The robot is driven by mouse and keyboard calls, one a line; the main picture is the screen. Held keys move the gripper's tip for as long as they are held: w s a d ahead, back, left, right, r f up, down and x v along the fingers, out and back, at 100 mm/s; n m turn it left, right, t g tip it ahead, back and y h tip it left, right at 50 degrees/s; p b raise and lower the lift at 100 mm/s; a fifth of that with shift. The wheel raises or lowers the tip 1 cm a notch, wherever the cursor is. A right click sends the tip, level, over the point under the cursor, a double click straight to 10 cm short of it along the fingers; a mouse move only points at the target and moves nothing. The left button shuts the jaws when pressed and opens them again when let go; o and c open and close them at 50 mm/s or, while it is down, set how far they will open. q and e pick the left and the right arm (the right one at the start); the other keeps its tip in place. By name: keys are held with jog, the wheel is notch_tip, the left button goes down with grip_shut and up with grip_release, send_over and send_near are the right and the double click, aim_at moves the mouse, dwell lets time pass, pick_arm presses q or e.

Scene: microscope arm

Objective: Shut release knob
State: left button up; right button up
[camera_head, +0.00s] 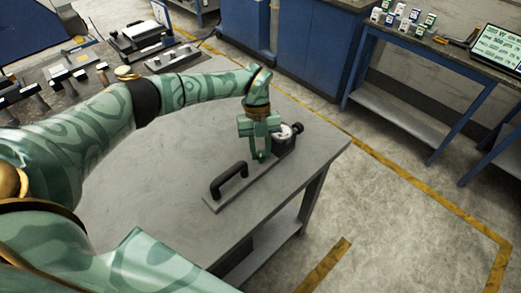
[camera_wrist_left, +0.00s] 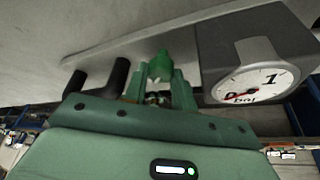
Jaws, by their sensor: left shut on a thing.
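A flat grey plate (camera_head: 224,199) lies on the grey table, carrying a black handle (camera_head: 229,180) at its near end and a round white pressure gauge (camera_head: 284,134) at its far end. My left gripper (camera_head: 261,156) reaches down onto the plate between handle and gauge. In the left wrist view, the gripper (camera_wrist_left: 159,80) is shut on the green release knob (camera_wrist_left: 160,66), which shows between its fingertips. The gauge dial (camera_wrist_left: 254,84) is beside it at right, marked "bar" with a red needle. The knob's lower part is hidden. My right gripper is not in view.
The table top (camera_head: 150,210) is bare to the left of the plate. Tools and a grey device (camera_head: 142,30) stand on the far left bench. The table's right edge (camera_head: 335,160) is near the gauge. Blue cabinets (camera_head: 290,50) stand behind.

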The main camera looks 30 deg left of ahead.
pick_arm(q)
jog(key=m, duration=0.2)
jog(key=m+y, duration=0.1)
jog(key=m, duration=0.1)
jog(key=shift+w+d+m+g+y+b, duration=0.1)
jog(key=shift+m+g+y+b, duration=0.2)
jog(key=shift+b, duration=0.1)
jog(key=shift+d+m+y, duration=0.1)
jog(key=shift+m+y, duration=0.5)
jog(key=shift+m, duration=1)
jog(key=o, duration=1)
jog(key=v, duration=1.6)
jog(key=shift+w+d+b, duration=0.2)
jog(key=shift+w+b, duration=0.05)
jog(key=shift+b, duration=0.15)
